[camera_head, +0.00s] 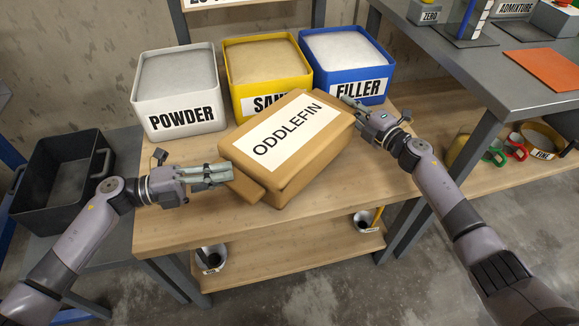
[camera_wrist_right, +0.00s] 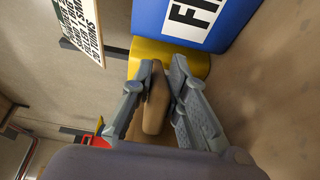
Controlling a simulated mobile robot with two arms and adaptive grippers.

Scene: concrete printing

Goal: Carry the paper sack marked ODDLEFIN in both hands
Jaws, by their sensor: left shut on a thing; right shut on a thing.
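The brown paper sack marked ODDLEFIN (camera_head: 318,152) is over the wooden table, label side up and turned at an angle. I cannot tell whether its underside touches the tabletop. My left gripper (camera_head: 226,174) is shut on the flap at the sack's left end. My right gripper (camera_head: 350,104) is at the sack's far right end, its fingertips partly hidden. In the right wrist view, the fingers of my right gripper (camera_wrist_right: 161,72) are closed around a brown flap of the sack (camera_wrist_right: 155,112).
White POWDER (camera_head: 180,118), yellow SAND (camera_head: 238,92) and blue FILLER (camera_head: 372,88) bins stand close behind the sack. A black tub (camera_head: 45,213) is at left. A grey bench (camera_head: 455,65) is at right. The wooden table's front (camera_head: 240,225) is clear.

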